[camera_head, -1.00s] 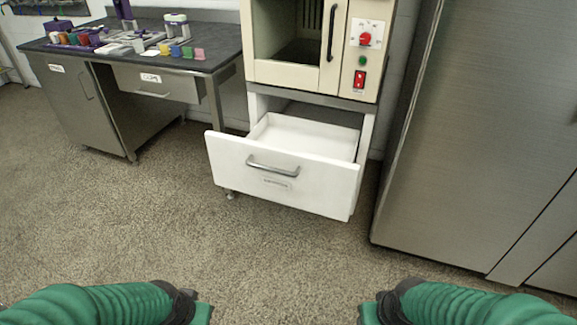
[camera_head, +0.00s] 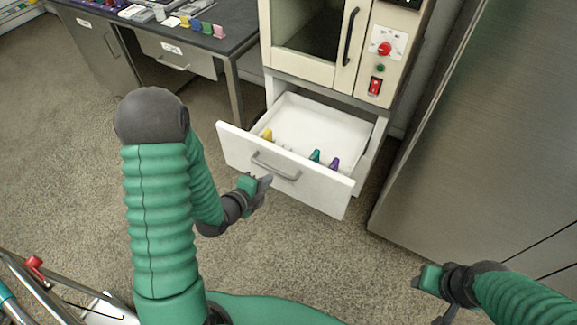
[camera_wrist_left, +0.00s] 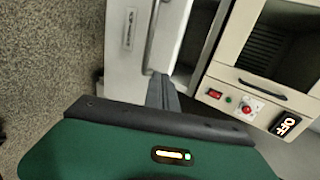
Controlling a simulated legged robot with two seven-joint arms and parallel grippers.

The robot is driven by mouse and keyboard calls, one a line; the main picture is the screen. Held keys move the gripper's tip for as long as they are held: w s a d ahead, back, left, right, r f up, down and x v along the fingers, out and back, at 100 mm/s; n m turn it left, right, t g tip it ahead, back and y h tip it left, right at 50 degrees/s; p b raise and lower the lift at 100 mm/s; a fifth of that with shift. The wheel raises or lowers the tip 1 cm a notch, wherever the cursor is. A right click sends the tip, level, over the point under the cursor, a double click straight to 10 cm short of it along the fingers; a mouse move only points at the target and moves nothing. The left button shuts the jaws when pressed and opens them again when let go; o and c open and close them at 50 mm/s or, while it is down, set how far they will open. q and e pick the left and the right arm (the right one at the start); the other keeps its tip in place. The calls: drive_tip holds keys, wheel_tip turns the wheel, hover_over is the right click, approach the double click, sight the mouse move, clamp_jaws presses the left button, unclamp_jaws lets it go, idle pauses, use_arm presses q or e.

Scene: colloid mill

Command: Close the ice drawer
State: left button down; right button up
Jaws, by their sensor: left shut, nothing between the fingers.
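The white ice drawer (camera_head: 262,166) is pulled out below a cream-coloured machine in the head view. Its grey bar handle (camera_head: 275,168) is on the front panel. Small yellow, teal and purple items show inside, just behind the front. My left gripper (camera_head: 265,190) is shut and empty, in front of the drawer near the handle's lower left. In the left wrist view the shut fingers (camera_wrist_left: 162,92) point at the drawer front (camera_wrist_left: 120,45), close to the handle (camera_wrist_left: 153,30); contact cannot be told. My right gripper (camera_head: 418,284) is low at the right, away from the drawer; its jaws are unclear.
The cream machine (camera_head: 300,65) with a red knob and red switch stands above the drawer. A tall steel cabinet (camera_head: 480,130) is close on the right. A dark-topped bench (camera_head: 235,40) stands at the left. Speckled floor lies open before the drawer.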

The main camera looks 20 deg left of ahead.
use_arm(q)
wheel_tip(320, 180, down, 2)
drive_tip(key=w+b, duration=0.2)
drive_tip(key=b, duration=0.2)
approach(290, 160)
drive_tip(key=x, duration=0.5)
drive_tip(key=shift+s+f+b, duration=0.1)
drive_tip(key=shift+f+b, duration=0.25)
drive_tip(key=shift+f, duration=0.1)
drive_tip(key=shift+w, duration=0.4)
drive_tip(key=shift+w+d+r, duration=0.15)
drive_tip(key=shift+w+d, duration=0.1)
use_arm(e)
drive_tip(key=s+x, duration=0.1)
drive_tip(key=x, duration=0.5)
drive_tip(key=shift+d+f, duration=0.35)
drive_tip(key=shift+f, duration=0.25)
use_arm(q)
drive_tip(key=shift+w+a, duration=0.1)
